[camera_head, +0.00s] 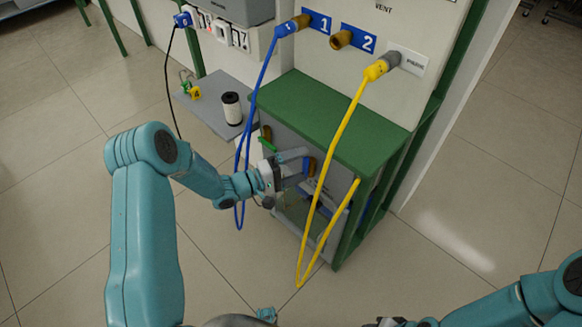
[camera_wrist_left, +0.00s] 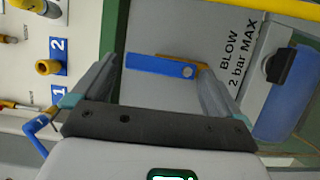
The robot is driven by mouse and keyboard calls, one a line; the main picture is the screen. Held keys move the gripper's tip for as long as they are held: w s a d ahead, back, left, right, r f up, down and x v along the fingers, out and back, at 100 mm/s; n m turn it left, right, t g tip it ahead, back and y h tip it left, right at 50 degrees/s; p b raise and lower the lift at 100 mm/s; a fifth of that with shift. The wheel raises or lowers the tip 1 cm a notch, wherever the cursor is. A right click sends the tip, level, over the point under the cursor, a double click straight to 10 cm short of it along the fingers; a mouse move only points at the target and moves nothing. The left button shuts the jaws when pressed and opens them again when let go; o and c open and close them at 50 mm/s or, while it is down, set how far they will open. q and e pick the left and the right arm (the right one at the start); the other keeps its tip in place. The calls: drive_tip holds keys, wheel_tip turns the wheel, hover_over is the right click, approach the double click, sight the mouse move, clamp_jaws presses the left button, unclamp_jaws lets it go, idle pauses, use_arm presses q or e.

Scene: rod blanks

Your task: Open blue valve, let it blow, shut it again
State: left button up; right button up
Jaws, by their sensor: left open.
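The blue valve lever (camera_wrist_left: 155,66) lies level across the left wrist view, with a bolt at its right end and a brass-coloured part behind it. It is on a grey panel marked "BLOW 2 bar MAX" (camera_wrist_left: 235,60). My left gripper (camera_wrist_left: 158,85) is open, its fingers on either side of the lever; I cannot tell whether they touch it. In the head view my left gripper (camera_head: 300,165) is in front of the bench's open side and largely hides the valve. My right arm enters at bottom right; its end is cut off by the lower edge.
The bench's green top (camera_head: 325,120) lies above the gripper. A yellow hose (camera_head: 325,190) loops down just right of it, and a blue hose (camera_head: 255,105) hangs to its left. A shelf (camera_head: 205,108) holds a black-and-white cylinder (camera_head: 232,108). The tiled floor in front is clear.

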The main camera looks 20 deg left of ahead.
use_arm(q)
drive_tip(key=v, duration=1.6)
drive_tip(key=shift+a+p, duration=0.15)
drive_tip(key=shift+p, duration=0.3)
drive_tip(key=shift+f, duration=0.1)
